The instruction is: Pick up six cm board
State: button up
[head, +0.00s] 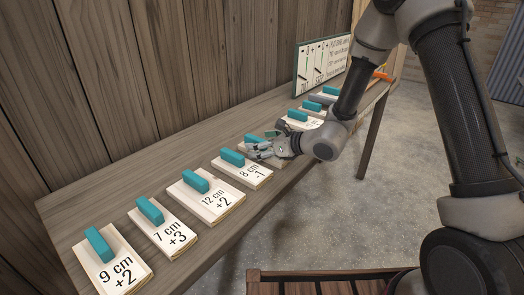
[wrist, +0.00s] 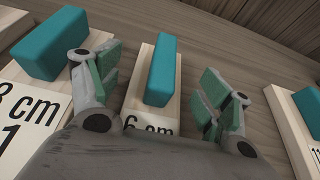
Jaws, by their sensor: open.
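The six cm board (wrist: 150,117) is a pale wooden board with a teal block (wrist: 161,70) standing on it as a handle. In the wrist view it lies between the two fingers of my gripper (wrist: 160,84), and its "6 cm" lettering is partly cut off by my gripper body. My gripper is open, with one finger on each side of the teal block and a gap to it on both sides. In the head view my gripper (head: 263,145) is low over the bench and hides most of this board.
The 8 cm board (head: 243,170) lies close on the near side, and its block (wrist: 50,43) is beside my left finger. Another board (wrist: 290,120) lies right of my right finger. Several similar boards line the wooden bench (head: 75,205). A sign (head: 322,62) stands at the back.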

jog(key=c, duration=1.2)
